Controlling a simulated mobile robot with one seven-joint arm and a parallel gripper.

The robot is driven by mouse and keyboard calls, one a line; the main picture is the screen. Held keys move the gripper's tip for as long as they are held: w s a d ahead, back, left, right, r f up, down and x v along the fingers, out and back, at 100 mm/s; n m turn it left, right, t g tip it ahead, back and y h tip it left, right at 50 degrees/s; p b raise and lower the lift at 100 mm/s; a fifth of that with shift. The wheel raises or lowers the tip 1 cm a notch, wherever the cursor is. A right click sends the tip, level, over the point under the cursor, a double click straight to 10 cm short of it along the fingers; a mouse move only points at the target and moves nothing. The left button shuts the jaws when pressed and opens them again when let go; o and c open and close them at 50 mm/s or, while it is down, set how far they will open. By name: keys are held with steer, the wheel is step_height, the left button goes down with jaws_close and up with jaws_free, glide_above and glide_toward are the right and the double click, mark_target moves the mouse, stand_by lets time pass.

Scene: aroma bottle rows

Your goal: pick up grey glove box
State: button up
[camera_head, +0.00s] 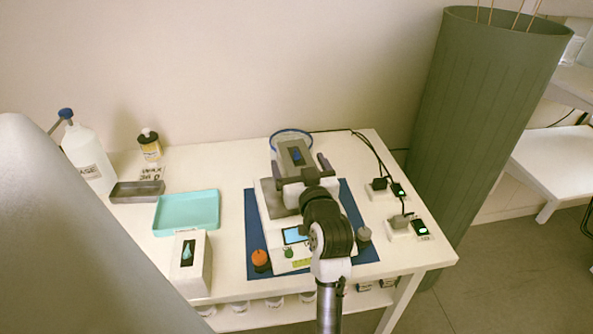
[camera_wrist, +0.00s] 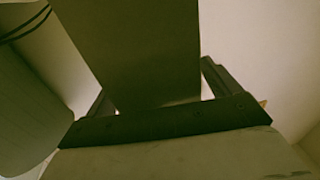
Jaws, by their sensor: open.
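In the head view one finger is left of the box and one right. In the wrist view the box (camera_wrist: 140,45) is a large dark face, with the fingertips (camera_wrist: 155,88) to either side of its lower part. I cannot tell if they touch it. My gripper and wrist hide the box's lower part and what it rests on.
A white box with a teal opening (camera_head: 192,265) stands front left. A turquoise tray (camera_head: 187,212), a grey tray (camera_head: 137,192) and a white bottle (camera_head: 88,155) are left. A blue mat (camera_head: 365,247) lies under my arm. Cabled plugs (camera_head: 400,222) are right; a tall green cylinder (camera_head: 480,110) stands beyond.

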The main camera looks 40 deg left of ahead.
steer(key=shift+w+a, duration=0.45)
steer(key=shift+a, duration=0.1)
steer(key=c, duration=1.5)
steer(key=shift+c, duration=0.2)
steer(key=shift+r, duration=0.15)
step_height(320, 180, up, 20)
